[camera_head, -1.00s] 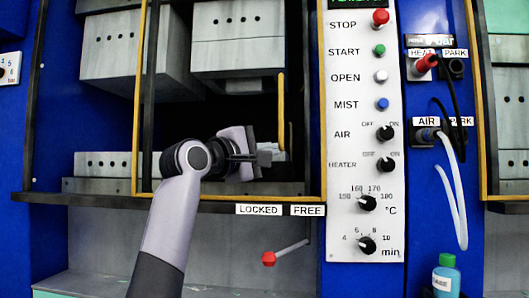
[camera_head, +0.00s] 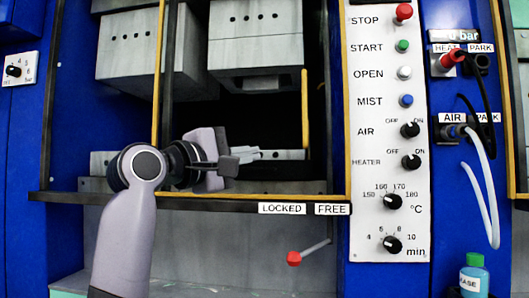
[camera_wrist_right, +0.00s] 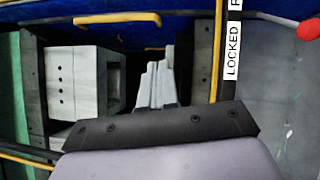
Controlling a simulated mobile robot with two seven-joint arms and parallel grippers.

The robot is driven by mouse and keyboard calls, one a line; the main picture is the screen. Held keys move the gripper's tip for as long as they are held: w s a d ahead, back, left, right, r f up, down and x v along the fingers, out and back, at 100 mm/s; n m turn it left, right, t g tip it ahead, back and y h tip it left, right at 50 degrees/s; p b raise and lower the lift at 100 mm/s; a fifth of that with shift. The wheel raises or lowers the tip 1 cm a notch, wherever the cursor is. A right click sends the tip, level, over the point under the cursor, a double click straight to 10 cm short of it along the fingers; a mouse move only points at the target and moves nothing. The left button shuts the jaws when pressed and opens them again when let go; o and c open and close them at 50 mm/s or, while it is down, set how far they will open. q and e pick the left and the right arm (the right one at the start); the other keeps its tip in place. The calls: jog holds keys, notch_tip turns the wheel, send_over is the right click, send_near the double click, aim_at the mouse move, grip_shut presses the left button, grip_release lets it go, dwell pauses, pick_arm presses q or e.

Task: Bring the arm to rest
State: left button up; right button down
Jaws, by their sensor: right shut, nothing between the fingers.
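My right gripper (camera_head: 247,155) is in front of the open press bay in the head view, with its pale fingers pointing right. It is shut and empty. It also shows in the right wrist view (camera_wrist_right: 156,84), where the grey fingers lie together above the dark palm edge. The grey-violet arm (camera_head: 122,225) behind it is mine and comes up from the lower left. My left gripper is not in view.
The press's grey blocks (camera_head: 255,38) hang above the gripper. A dark ledge (camera_head: 180,202) runs below it. A red-knobbed lever (camera_head: 294,258) sticks out below the ledge. The control panel (camera_head: 378,140) stands to the right, with a bottle (camera_head: 474,276) at lower right.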

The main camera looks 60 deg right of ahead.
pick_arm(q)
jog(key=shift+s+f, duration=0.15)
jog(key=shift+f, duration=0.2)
pick_arm(e)
jog(key=shift+v, duration=1.4)
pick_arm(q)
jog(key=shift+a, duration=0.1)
